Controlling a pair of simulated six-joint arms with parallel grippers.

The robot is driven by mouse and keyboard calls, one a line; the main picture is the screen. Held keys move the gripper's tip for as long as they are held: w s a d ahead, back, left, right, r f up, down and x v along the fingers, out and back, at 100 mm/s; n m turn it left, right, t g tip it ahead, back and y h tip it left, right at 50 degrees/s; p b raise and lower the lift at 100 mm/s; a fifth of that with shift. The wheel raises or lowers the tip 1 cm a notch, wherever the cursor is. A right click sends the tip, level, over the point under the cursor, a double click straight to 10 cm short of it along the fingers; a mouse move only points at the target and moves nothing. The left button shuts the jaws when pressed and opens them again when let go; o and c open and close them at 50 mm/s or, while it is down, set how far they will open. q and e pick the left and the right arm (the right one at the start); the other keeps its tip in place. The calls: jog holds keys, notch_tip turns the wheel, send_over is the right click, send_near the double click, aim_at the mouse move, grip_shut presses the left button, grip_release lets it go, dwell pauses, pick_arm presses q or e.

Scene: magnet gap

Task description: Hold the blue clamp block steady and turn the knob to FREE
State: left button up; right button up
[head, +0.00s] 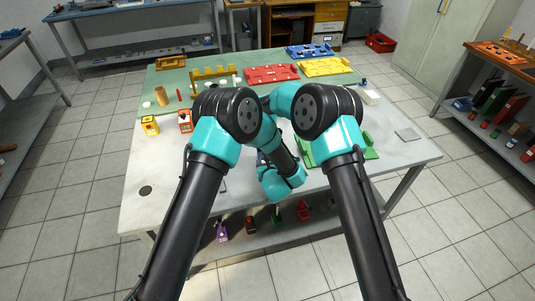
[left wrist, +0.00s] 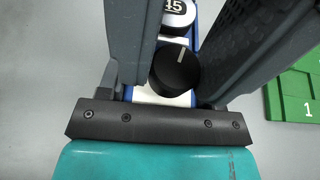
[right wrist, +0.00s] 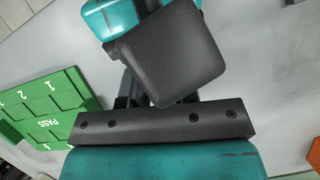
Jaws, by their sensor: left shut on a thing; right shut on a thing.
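The black knob (left wrist: 175,74) with a pale pointer line shows in the left wrist view, on a white-topped block with blue edges, the blue clamp block (left wrist: 194,98). My left gripper (left wrist: 177,58) has a finger against each side of the knob and is shut on it. In the head view my arms hide most of the block.
A green fixture marked PASS (right wrist: 45,110), with numbered steps, stands beside the block. The green mat (head: 215,105) behind carries red, yellow and blue trays. An orange box (head: 185,121) and a yellow one (head: 150,125) stand at left. The table's front left is mostly clear.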

jog(key=shift+n+h, duration=0.4)
jog(key=shift+n, duration=0.6)
jog(key=o, duration=0.9)
jog(key=shift+o, duration=0.2)
jog(key=v, duration=1.2)
jog(key=shift+s, duration=0.15)
